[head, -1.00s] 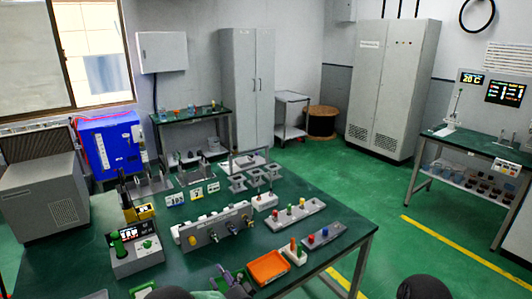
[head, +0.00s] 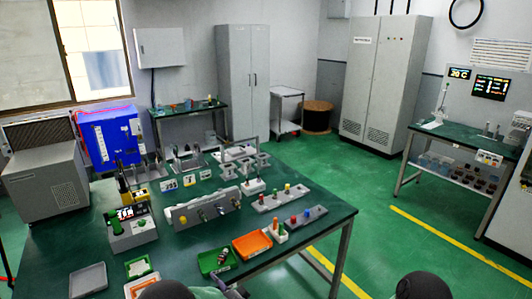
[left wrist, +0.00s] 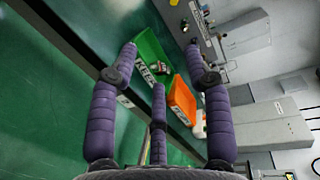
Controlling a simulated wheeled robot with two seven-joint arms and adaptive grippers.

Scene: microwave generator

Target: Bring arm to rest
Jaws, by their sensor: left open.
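My left gripper (head: 232,292) shows only in part at the bottom edge of the head view, in front of the table's near edge. In the left wrist view its purple padded fingers (left wrist: 160,62) are spread open with nothing between them. Beyond the fingers are a green tray (left wrist: 146,47) labelled KEEP, with a small metallic part in it, and an orange tray (left wrist: 182,98). In the head view the green tray (head: 206,264) and the empty-looking orange tray (head: 252,245) lie near the front edge. My right gripper is not visible.
The green-topped table (head: 315,222) carries a grey panel with connectors (head: 205,208), a grey box with a green knob (head: 132,232), peg blocks and a grey tray (head: 88,280). Green floor is open right of the table. A second bench (head: 470,145) stands at the right.

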